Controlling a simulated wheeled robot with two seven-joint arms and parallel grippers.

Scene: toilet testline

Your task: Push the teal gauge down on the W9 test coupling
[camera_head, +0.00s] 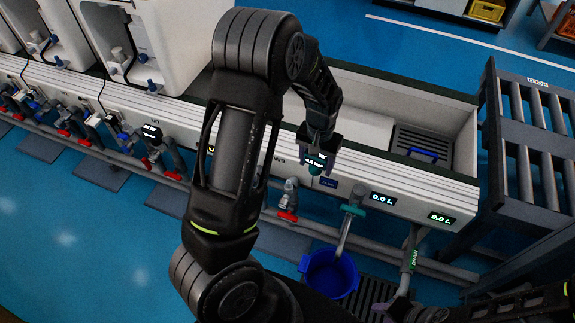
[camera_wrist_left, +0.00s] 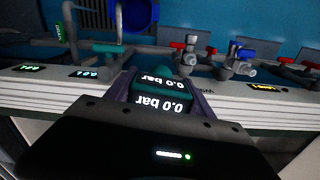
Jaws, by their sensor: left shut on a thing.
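My left gripper (camera_head: 318,158) is shut on the teal gauge (camera_head: 315,169) and holds it over the front edge of the white bench. The gauge fills the middle of the left wrist view (camera_wrist_left: 160,105), its display reading 0.0 bar upside down. The W9 label (camera_head: 279,159) is just left of the gauge in the head view. Below it is the W9 test coupling (camera_head: 290,194), a metal fitting with a red handle; the gauge appears apart from it, above and right. My right gripper (camera_head: 392,308) is a dark, partly visible shape at the bottom; its jaws are unclear.
Other valves with red handles (camera_head: 173,176) stand to the left. A dark roller rack (camera_head: 535,130) stands at right.

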